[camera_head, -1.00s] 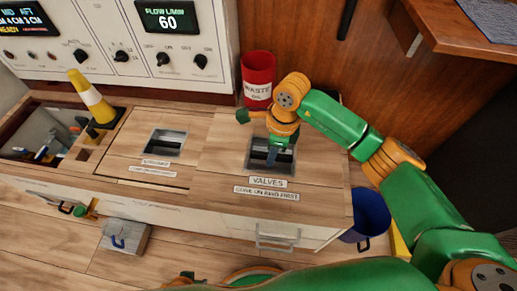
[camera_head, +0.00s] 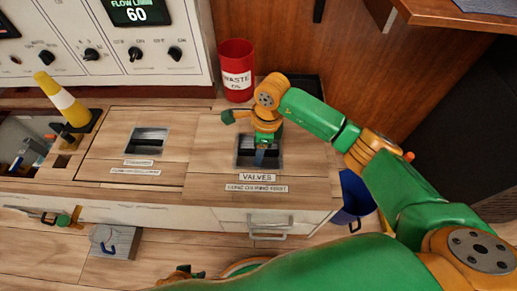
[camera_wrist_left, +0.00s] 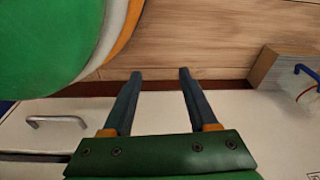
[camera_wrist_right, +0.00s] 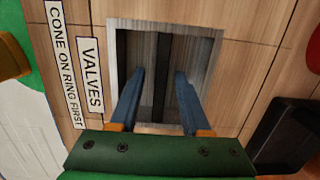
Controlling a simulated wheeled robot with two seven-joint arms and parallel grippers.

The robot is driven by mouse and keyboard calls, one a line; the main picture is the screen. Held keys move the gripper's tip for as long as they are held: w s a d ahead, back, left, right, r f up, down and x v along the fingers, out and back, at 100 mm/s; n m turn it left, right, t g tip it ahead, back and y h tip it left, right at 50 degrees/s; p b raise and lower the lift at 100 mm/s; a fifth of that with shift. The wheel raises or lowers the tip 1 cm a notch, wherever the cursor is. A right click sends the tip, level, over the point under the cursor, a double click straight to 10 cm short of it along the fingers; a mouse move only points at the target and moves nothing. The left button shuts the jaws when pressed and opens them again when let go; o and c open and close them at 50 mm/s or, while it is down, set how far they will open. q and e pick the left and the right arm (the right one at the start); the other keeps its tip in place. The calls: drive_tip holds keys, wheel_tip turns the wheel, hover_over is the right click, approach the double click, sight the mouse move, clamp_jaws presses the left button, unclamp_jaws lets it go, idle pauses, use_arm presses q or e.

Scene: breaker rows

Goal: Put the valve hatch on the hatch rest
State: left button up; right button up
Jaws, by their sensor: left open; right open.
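The valve hatch (camera_head: 207,150) is a wooden panel in the counter top, lying flat, with a square metal recess and the labels VALVES and CONE ON RING FIRST. My right gripper (camera_head: 261,153) points down at this recess. In the right wrist view the open fingers (camera_wrist_right: 160,75) are over the recess (camera_wrist_right: 205,50), one on each side of a dark upright bar. I cannot tell whether they touch it. My left gripper (camera_wrist_left: 160,75) is open and empty in front of the white cabinet face, above the wooden floor. I cannot pick out the hatch rest for certain.
A red waste oil bin (camera_head: 236,70) stands behind the hatch, with a dark tray (camera_wrist_right: 285,135) near it. A blue bucket (camera_head: 355,200) and a grey block with a blue hook (camera_head: 122,242) are on the floor.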

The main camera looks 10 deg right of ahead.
use_arm(q)
drive_tip(key=s+a+p, duration=0.2)
drive_tip(key=p, duration=0.1)
drive_tip(key=shift+s+a, duration=0.1)
drive_tip(key=shift+s, duration=0.2)
use_arm(e)
wheel_tip(320, 180, up, 12)
drive_tip(key=d, duration=0.1)
drive_tip(key=shift+s+d, duration=0.2)
